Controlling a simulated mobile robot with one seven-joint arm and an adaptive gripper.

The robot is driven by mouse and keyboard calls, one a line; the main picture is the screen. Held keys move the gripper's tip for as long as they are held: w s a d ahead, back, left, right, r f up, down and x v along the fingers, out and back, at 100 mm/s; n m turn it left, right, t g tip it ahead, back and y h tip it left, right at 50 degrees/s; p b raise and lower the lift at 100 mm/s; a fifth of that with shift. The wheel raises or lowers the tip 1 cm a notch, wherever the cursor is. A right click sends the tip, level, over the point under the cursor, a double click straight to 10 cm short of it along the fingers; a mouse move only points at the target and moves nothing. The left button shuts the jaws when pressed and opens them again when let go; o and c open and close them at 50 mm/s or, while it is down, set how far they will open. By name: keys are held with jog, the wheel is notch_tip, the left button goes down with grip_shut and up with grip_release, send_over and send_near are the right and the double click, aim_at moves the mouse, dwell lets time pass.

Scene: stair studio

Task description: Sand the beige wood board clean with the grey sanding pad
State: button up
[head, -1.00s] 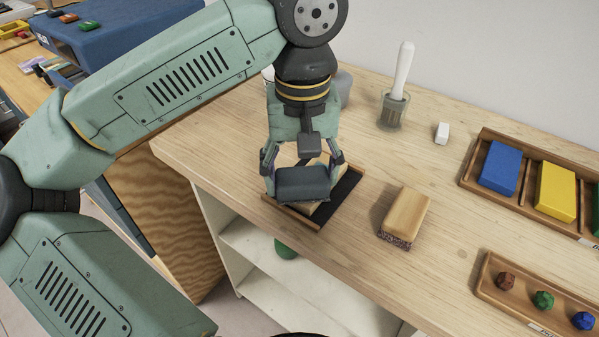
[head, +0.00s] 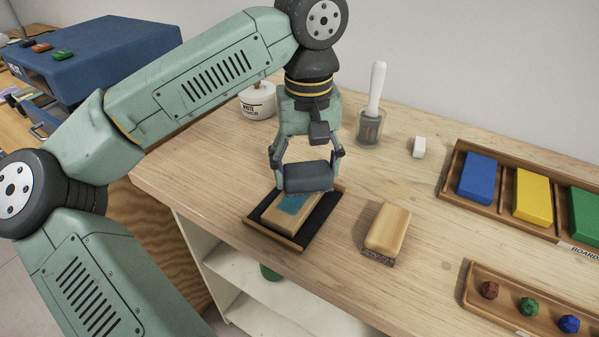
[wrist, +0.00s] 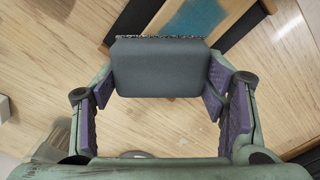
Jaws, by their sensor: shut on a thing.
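My gripper (head: 306,172) is shut on the grey sanding pad (head: 308,178), which fills the space between the fingers in the wrist view (wrist: 160,68). The pad is over the far end of the beige wood board (head: 280,218); I cannot tell whether it touches. The board lies in a dark-lined wooden tray (head: 272,236). A blue patch (head: 293,203) shows on the board's top, partly hidden by the pad. In the wrist view, part of the board (wrist: 228,12) and the blue patch (wrist: 197,17) show beyond the pad.
A wooden block with a speckled underside (head: 387,229) stands right of the tray. Behind are a brush in a glass jar (head: 371,122), a small white block (head: 418,147) and a white pot (head: 258,101). Trays of coloured boards (head: 449,170) and coloured lumps (head: 474,284) stand at right.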

aim_at(292, 199)
jog(key=shift+w+d, duration=0.25)
jog(key=shift+s+a+f+b, duration=0.1)
jog(key=shift+s+a+b, duration=0.15)
jog(key=shift+s+a, duration=0.4)
jog(key=shift+s+a+f+b, duration=0.15)
jog(key=shift+s+a, duration=0.25)
jog(key=shift+s, duration=0.4)
jog(key=shift+s+a+r+b, duration=0.1)
jog(key=shift+s+a+b, duration=0.2)
jog(key=shift+s+a, duration=0.8)
jog(key=shift+s, duration=0.3)
jog(key=shift+s+a, duration=0.45)
jog(key=shift+s, duration=0.3)
jog(key=shift+r, duration=0.25)
jog(key=shift+r+p, duration=2.35)
jog(key=shift+r, duration=0.55)
